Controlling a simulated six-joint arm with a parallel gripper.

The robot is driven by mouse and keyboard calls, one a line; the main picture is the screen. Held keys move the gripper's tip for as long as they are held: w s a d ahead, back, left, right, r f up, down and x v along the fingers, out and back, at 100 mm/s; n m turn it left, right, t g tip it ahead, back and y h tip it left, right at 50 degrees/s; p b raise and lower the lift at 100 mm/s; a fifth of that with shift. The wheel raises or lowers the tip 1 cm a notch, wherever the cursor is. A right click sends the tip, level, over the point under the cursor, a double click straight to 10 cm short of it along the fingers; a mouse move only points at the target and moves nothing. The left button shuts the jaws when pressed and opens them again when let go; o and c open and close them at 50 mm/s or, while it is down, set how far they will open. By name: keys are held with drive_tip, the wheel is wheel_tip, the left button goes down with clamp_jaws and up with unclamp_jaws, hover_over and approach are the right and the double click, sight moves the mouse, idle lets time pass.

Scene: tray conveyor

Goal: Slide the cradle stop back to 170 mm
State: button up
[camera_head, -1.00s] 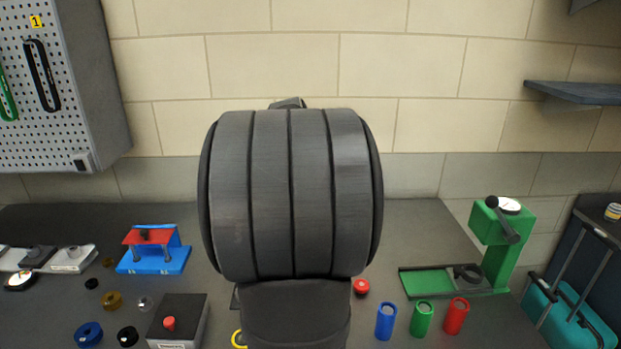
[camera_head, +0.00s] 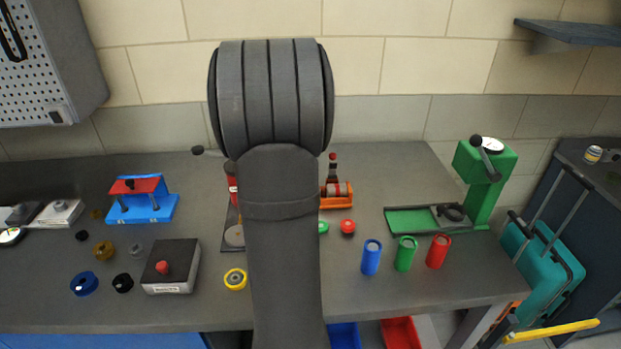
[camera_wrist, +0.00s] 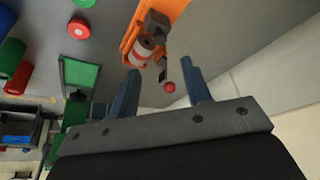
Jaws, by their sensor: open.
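An orange cradle (camera_head: 337,202) stands just right of my arm, partly hidden by it. A red-and-white roll (camera_head: 337,189) lies in it. In the wrist view the orange cradle (camera_wrist: 176,8) is at the top, with the roll (camera_wrist: 142,50) and a dark grey block (camera_wrist: 156,24) on it. A red ball knob (camera_wrist: 171,87) shows past the cradle's end, between the fingers in the picture. I cannot tell for sure which part is the stop, and no scale is readable. My gripper (camera_wrist: 163,75) is open with nothing between its fingers. In the head view my arm hides it.
Blue (camera_head: 371,257), green (camera_head: 405,254) and red (camera_head: 438,251) cylinders stand at the front right. A green stand (camera_head: 486,180) is behind them. A grey button box (camera_head: 171,266) and a yellow ring (camera_head: 235,279) are left of my arm.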

drive_tip(key=x, duration=1)
drive_tip(key=shift+c, duration=0.2)
